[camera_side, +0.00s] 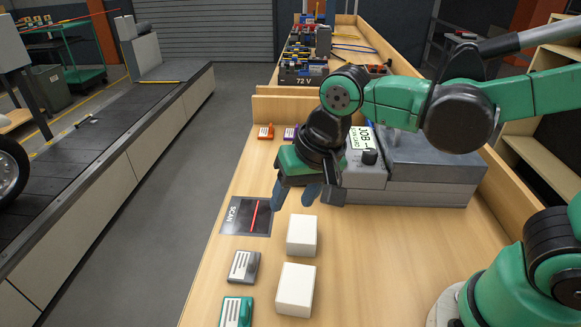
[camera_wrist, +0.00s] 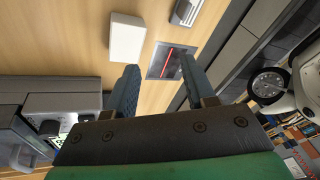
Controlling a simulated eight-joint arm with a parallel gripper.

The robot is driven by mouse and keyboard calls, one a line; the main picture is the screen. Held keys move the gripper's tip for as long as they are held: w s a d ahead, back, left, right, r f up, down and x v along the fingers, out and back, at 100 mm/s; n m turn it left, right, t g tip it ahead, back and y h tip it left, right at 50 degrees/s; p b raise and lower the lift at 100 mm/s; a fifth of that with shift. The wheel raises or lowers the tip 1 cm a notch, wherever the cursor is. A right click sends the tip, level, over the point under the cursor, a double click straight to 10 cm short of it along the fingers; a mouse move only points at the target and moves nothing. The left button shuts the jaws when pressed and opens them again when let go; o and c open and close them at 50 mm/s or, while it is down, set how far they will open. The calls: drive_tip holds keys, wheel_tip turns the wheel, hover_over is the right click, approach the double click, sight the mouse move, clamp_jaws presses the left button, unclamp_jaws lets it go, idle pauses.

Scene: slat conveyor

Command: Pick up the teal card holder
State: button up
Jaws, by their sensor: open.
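The teal card holder (camera_side: 236,312) lies on the wooden bench at the bottom of the side view, partly cut off by the picture's edge. It has a white label with dark lines. I do not see it in the wrist view. My gripper (camera_side: 295,194) is open and empty, pointing down above the bench, well up the picture from the teal card holder. In the wrist view my two blue-grey fingers (camera_wrist: 157,78) are spread apart with nothing between them but bench and part of the scan pad.
A grey card holder (camera_side: 243,267) lies just beyond the teal one. Two white boxes (camera_side: 302,235) (camera_side: 295,290) stand to the right. The dark scan pad (camera_side: 236,216) is near my gripper. A red card holder (camera_side: 265,132) and a grey machine (camera_side: 430,165) are farther back.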

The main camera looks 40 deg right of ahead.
sight(243, 308)
drive_tip(key=s+a+f+m+g, duration=0.1)
drive_tip(key=a, duration=0.2)
drive_tip(key=a+f+m+g, duration=0.1)
drive_tip(key=a+f, duration=0.1)
drive_tip(key=a, duration=0.2)
drive_tip(key=s+a+f+m+g+h, duration=0.1)
drive_tip(key=a+f+m, duration=0.1)
drive_tip(key=a, duration=0.2)
drive_tip(key=shift+s+a, duration=0.15)
drive_tip(key=shift+s, duration=0.2)
drive_tip(key=shift+s+a+f+g, duration=0.1)
drive_tip(key=shift+a+f+g, duration=0.1)
drive_tip(key=shift+f+g, duration=0.1)
drive_tip(key=shift+f, duration=2.7)
drive_tip(key=shift+c, duration=0.2)
clamp_jaws()
